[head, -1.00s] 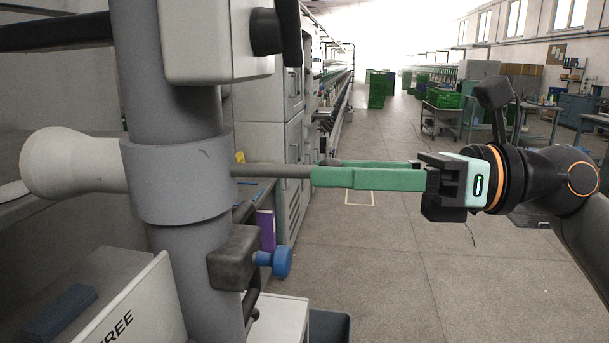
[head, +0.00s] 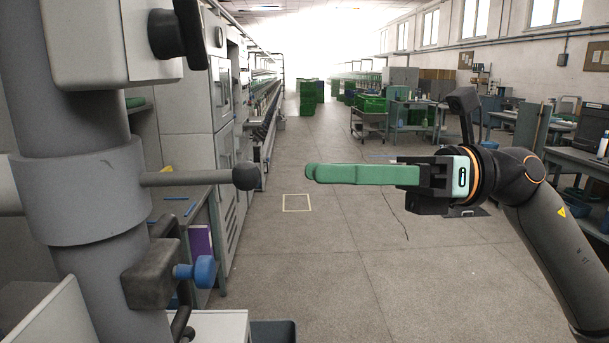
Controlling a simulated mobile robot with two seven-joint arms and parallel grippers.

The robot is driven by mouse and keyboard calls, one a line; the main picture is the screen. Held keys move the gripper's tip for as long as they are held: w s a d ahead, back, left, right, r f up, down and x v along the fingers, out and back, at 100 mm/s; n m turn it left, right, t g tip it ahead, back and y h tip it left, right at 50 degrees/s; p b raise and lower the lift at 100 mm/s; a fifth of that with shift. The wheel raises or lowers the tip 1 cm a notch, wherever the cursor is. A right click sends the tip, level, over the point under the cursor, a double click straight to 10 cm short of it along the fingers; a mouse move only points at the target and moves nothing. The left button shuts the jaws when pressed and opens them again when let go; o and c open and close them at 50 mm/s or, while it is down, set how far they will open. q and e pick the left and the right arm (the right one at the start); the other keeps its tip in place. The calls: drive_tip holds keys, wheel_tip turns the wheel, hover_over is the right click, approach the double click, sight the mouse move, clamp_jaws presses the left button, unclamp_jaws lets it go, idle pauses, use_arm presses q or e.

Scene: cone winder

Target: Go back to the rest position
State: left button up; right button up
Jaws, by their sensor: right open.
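My right gripper (head: 312,173) comes in from the right, with its long green fingers pointing left. It is open and holds nothing that I can see; the two fingers nearly overlap from this angle. Its tips are a short gap to the right of a dark ball knob (head: 246,176) at the end of a grey rod (head: 190,178). The rod sticks out from a thick grey column of the machine (head: 88,195). My left gripper does not show.
A clamp with a blue knob (head: 203,271) sits lower on the column. Grey machine cabinets (head: 196,95) line the left side. Green crates (head: 311,97) and a trolley (head: 368,125) stand farther back. Workbenches are at right. The floor aisle (head: 330,240) in the middle is clear.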

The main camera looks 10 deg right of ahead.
drive_tip(key=w+d+f+m+t+h+p, duration=0.2)
drive_tip(key=w+f+m+t+h, duration=0.15)
drive_tip(key=f+m+t, duration=0.65)
drive_tip(key=w+d+f+m+t+h+p, duration=0.25)
drive_tip(key=w+f+m, duration=0.2)
drive_tip(key=m, duration=0.85)
drive_tip(key=w+d+f+m+t+h+p, duration=0.1)
drive_tip(key=w+f+m+t+h+p, duration=0.15)
drive_tip(key=f+m+t, duration=0.75)
wheel_tip(320, 180, down, 9)
drive_tip(key=s+d+m+g+h, duration=0.2)
drive_tip(key=m+g+h, duration=0.2)
drive_tip(key=m, duration=0.4)
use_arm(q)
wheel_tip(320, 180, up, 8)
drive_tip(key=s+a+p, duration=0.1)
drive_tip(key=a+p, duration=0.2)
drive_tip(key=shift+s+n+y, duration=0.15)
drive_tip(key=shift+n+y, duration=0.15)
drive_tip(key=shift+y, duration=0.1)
use_arm(e)
drive_tip(key=s+d+f+m+g+h, duration=0.1)
drive_tip(key=s+f+m+g+h, duration=0.3)
drive_tip(key=s+f, duration=1.6)
drive_tip(key=m+g, duration=0.4)
drive_tip(key=g, duration=0.1)
drive_tip(key=shift+s+d, duration=0.15)
drive_tip(key=shift+s, duration=0.2)
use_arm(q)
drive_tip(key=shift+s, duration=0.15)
